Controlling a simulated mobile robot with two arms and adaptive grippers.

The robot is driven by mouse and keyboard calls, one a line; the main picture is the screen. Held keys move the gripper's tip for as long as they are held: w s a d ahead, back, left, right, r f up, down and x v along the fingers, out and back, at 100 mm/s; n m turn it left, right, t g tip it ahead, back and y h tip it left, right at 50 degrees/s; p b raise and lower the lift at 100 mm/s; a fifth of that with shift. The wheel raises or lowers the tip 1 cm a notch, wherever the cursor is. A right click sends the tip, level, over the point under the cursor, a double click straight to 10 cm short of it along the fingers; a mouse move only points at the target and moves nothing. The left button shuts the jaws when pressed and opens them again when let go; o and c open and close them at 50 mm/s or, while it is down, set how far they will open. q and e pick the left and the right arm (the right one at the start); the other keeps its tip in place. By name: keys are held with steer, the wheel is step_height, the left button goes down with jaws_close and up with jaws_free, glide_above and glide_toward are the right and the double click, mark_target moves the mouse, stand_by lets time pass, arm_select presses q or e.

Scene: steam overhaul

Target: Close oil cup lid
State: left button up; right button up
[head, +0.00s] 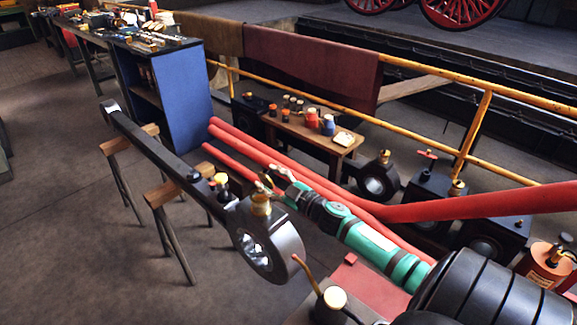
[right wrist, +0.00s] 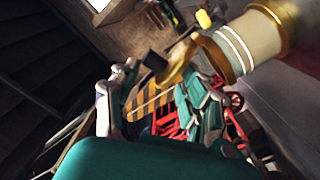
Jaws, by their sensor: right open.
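The brass oil cup (head: 261,204) stands on top of the dark ring-shaped end of a long rod (head: 160,150). It shows large and tilted at the upper right of the right wrist view (right wrist: 255,45). A curved brass piece, apparently its lid (right wrist: 176,62), sticks out from the cup towards my fingers and looks swung open. My right gripper (head: 268,184) is open and empty, right beside and slightly above the cup. In the right wrist view the fingers (right wrist: 160,88) stand apart, with the lid near their tips; I cannot tell if they touch. My left gripper is not in view.
Wooden trestles (head: 165,192) hold the rod. An oil can (head: 334,298) with a thin spout is at the bottom. Red pipes (head: 300,172) and a yellow railing (head: 480,120) lie behind.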

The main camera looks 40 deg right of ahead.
steer(key=s+d, duration=0.1)
steer(key=s, duration=0.8)
steer(key=shift+s, duration=0.4)
steer(key=shift+c, duration=0.2)
